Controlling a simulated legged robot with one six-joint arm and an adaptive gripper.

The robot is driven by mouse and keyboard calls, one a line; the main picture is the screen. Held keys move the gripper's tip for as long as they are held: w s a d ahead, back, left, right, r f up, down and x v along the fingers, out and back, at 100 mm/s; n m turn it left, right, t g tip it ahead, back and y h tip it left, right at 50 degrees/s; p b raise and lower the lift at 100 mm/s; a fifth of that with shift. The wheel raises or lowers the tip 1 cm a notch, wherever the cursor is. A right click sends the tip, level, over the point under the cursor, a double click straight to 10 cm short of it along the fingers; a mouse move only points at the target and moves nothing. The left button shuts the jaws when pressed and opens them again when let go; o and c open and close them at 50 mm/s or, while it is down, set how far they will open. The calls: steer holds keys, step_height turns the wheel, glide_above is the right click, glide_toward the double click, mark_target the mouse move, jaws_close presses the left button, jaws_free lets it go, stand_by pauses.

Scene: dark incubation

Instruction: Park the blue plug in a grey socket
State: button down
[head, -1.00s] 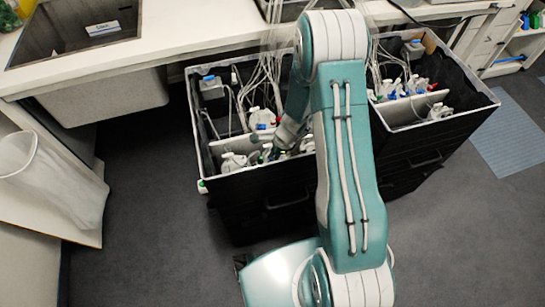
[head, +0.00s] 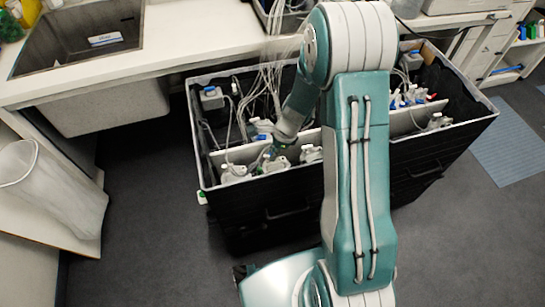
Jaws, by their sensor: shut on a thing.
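My gripper (head: 271,153) is low inside the left half of the black bin (head: 262,208), just above white bottle tops near its front wall. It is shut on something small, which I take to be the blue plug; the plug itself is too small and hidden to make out. A grey block with a blue top (head: 211,98) sits in the bin's back left corner. I cannot tell which part is a grey socket.
Thin clear tubes (head: 268,75) hang into the bin behind my gripper. A light divider (head: 240,152) crosses the bin. The right half holds more bottles and coloured caps (head: 410,97). A counter with a sink (head: 80,35) lies behind; a lined waste bin (head: 55,195) stands left.

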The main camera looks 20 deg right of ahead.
steer(key=shift+r, duration=2.6)
